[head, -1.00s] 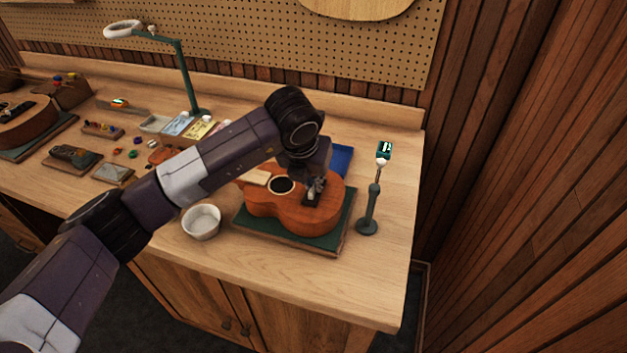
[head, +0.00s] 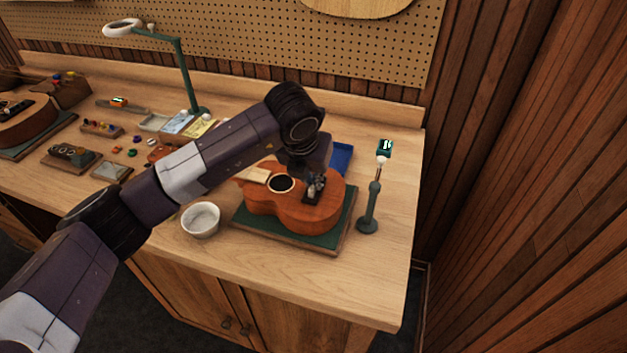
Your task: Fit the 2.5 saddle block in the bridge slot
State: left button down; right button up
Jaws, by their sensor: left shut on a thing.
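A brown ukulele body (head: 300,212) with a round sound hole lies on a green mat (head: 285,232). Its dark bridge (head: 311,199) shows partly beneath my left gripper. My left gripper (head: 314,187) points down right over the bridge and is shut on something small. The held piece is too small and too covered by the fingers to make out, and I cannot tell whether it touches the slot. The bridge slot itself is hidden. My right gripper is not in view.
A white bowl (head: 200,220) stands left of the mat. A green stand with a small display (head: 385,148) rises at the right. A blue tray (head: 342,157) lies behind the ukulele. A lamp (head: 180,75) and several small parts occupy the left bench.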

aim_at(313, 184)
pick_arm(q)
jog(key=c, duration=1.7)
grip_release()
jog(key=shift+r+p, duration=1.15)
jog(key=shift+r, duration=2.4)
jog(key=shift+f, duration=0.1)
